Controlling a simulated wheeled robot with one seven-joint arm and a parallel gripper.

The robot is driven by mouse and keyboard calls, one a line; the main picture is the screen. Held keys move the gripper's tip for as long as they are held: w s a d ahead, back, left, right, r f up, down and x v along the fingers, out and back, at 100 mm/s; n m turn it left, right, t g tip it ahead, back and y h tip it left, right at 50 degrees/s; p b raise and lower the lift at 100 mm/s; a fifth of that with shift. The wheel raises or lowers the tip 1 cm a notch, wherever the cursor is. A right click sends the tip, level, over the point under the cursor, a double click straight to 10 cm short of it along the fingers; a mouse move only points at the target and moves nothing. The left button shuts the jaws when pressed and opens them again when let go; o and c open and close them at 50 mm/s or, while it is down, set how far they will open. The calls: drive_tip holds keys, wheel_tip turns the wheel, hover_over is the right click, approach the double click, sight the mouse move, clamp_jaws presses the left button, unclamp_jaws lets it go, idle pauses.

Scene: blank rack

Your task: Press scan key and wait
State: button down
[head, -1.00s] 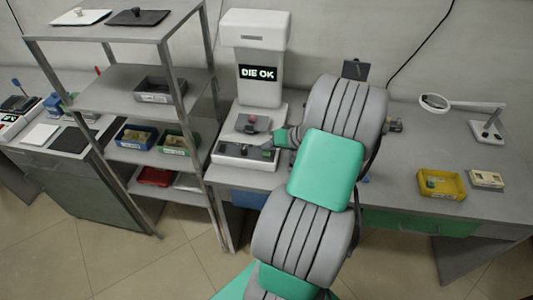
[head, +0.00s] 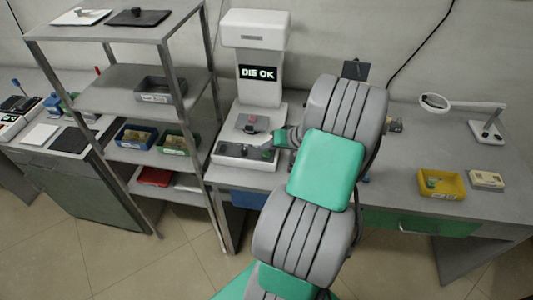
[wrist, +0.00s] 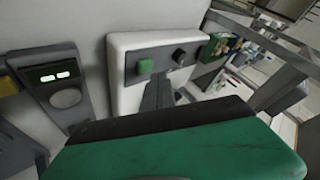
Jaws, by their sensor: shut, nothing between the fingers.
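The scanner (head: 262,85) is a tall white machine with a dark display (head: 258,73) that appears to read "DIE OK". A grey piece with a red top (head: 251,122) sits on its base. The dark front panel carries a green key (wrist: 145,66) and a black knob (wrist: 180,57), both in the wrist view. My gripper (wrist: 158,97) is shut and empty, its fingers pointing at the panel just below the green key. In the head view my gripper is small beside the panel's right end. Contact with the key cannot be told.
A grey shelf rack (head: 140,92) with several trays stands left of the scanner. On the bench to the right are a yellow tray (head: 441,184), a small beige box (head: 486,179) and a lamp-like magnifier (head: 434,101).

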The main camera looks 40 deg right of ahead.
sight(269, 155)
drive_tip(key=shift+f+b, duration=0.4)
drive_tip(key=shift+f+b, duration=0.4)
drive_tip(key=shift+f, duration=0.1)
idle(0.7)
drive_tip(key=shift+r, duration=0.1)
drive_tip(key=shift+r+p, duration=0.6)
drive_tip(key=shift+r, duration=0.2)
drive_tip(key=shift+r+p, duration=1.7)
drive_tip(key=shift+r, duration=0.85)
